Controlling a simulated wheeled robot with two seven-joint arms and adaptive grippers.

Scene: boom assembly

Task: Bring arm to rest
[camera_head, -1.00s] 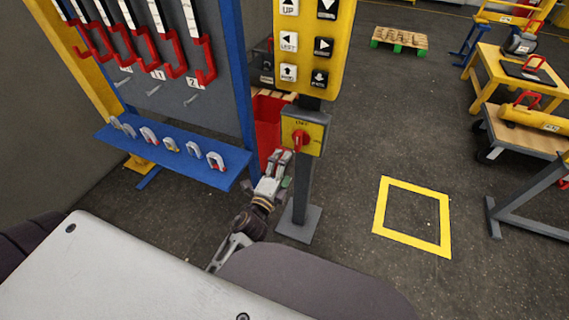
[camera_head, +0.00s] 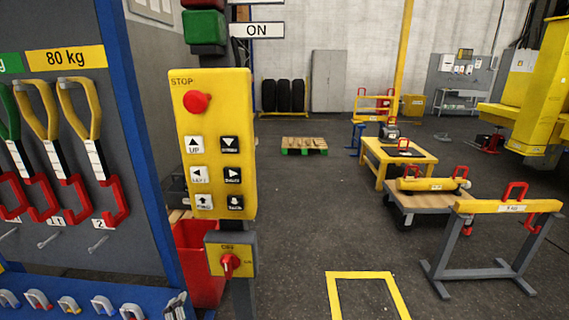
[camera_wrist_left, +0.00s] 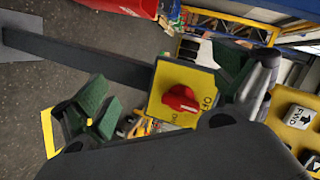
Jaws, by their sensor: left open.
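My left gripper is open, with green-padded fingers (camera_wrist_left: 165,90) on either side of the view in the left wrist view. The red rotary knob (camera_wrist_left: 182,100) on its yellow plate (camera_wrist_left: 168,118) shows between and beyond the fingers, and nothing is held. In the head view, a small grey part of my left gripper (camera_head: 175,305) shows at the bottom edge, lower left of the switch box (camera_head: 216,262) and apart from the red knob (camera_head: 229,264). The rest of that arm is out of the head view. My right gripper is not in view.
A yellow button panel (camera_head: 216,140) stands above the switch. A blue-framed rack (camera_head: 140,130) with hanging hooks is at left, and a red bin (camera_head: 203,285) is behind the post. A yellow floor square (camera_head: 360,276), carts and a grey stand (camera_head: 485,250) are at right, with open floor between.

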